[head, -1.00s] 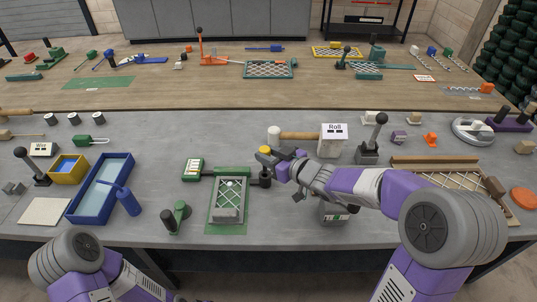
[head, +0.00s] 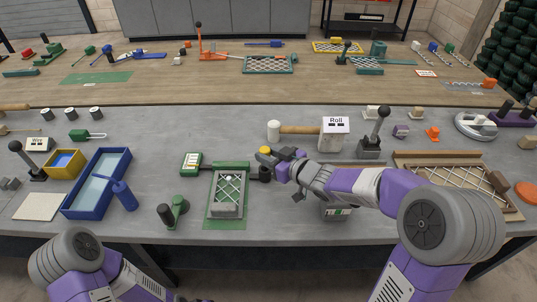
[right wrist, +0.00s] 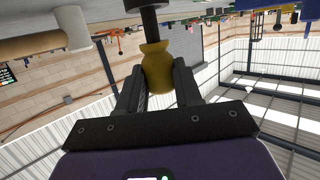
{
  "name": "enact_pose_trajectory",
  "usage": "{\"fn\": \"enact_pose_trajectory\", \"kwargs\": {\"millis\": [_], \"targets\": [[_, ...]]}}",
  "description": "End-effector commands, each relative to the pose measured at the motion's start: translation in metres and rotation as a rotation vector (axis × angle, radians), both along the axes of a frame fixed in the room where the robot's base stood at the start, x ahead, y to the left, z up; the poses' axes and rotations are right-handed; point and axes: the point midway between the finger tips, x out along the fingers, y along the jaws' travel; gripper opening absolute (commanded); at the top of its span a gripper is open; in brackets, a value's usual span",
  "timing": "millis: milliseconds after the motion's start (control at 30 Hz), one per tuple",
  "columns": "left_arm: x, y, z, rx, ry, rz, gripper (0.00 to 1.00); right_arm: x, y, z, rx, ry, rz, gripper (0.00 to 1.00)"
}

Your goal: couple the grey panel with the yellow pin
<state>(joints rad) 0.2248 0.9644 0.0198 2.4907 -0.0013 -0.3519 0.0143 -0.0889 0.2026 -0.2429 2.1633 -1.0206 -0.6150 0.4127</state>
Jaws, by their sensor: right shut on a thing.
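The grey panel (head: 228,193) is a grey frame with a pale lattice. It lies on a green mat, in front of a green bar (head: 232,166). My right gripper (head: 277,160) is beyond the panel's right side, above the bar's right end. It is shut on the yellow pin (head: 265,150), whose rounded top shows in the head view. In the right wrist view the fingers are on both sides of the pin (right wrist: 158,72), with a dark shaft and wider dark part at its far end. Whether these touch the bar's end is hidden. My left gripper is outside the view.
A dark-handled green tool (head: 172,211) stands left of the panel. A blue tray (head: 96,183) is further left. A mallet (head: 290,129) and a box marked Roll (head: 334,134) are behind my right gripper. A wooden frame with netting (head: 450,177) lies at right.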

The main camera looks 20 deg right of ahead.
Motion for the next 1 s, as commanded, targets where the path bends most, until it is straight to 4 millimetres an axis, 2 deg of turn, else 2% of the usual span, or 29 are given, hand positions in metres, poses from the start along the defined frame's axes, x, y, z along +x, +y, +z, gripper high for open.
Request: {"fn": "enact_pose_trajectory", "kwargs": {"millis": [1000], "targets": [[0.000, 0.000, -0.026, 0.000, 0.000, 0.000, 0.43, 0.000, 0.000, -0.031, 0.000, -0.001, 0.001, 0.03]]}}
